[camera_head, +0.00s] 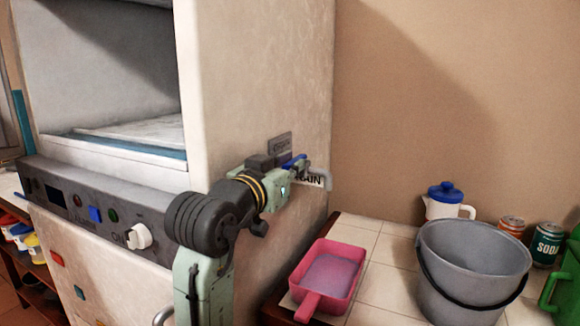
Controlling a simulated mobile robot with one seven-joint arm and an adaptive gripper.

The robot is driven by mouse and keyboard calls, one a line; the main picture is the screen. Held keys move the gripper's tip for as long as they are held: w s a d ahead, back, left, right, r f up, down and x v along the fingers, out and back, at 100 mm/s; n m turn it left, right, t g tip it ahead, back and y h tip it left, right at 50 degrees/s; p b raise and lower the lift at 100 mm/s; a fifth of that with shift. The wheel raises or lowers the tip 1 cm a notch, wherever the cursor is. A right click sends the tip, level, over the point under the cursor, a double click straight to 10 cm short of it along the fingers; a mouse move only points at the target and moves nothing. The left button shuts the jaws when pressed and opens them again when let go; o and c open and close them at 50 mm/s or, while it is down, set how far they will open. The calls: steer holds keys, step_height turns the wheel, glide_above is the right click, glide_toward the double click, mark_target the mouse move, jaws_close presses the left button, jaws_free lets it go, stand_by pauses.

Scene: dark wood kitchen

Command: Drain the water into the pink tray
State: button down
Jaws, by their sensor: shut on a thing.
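The pink tray (352,252) with a handle sits on the tiled counter, below and right of the drain. A pale grey-violet surface shows inside it; I cannot tell whether this is water. A drain spout (322,172) sticks out of the side wall of the white machine, with a label reading "DRAIN" partly hidden behind it. My gripper (287,172) is shut at the blue valve handle (296,160) beside the spout. The fingertips and part of the handle are hard to make out. No stream of water is visible from the spout.
The white machine (255,90) fills the left, with a knob (138,236) on its front panel. A grey bucket (468,262), a white jug with a blue lid (447,203), soda cans (545,245) and a green container (566,280) stand right of the tray.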

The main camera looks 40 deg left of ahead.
steer(key=shift+d, duration=0.1)
steer(key=shift+w+d+n+g+y, duration=0.15)
steer(key=shift+n+y, duration=0.1)
steer(key=shift+y, duration=0.2)
steer(key=shift+d+n+g+y, duration=0.15)
steer(key=shift+n+y, duration=0.1)
steer(key=shift+y, duration=0.2)
steer(key=shift+n+y, duration=0.4)
steer(key=shift+y, duration=0.1)
steer(key=c, duration=1.6)
jaws_free()
steer(key=v, duration=1.2)
steer(key=shift+r, duration=0.15)
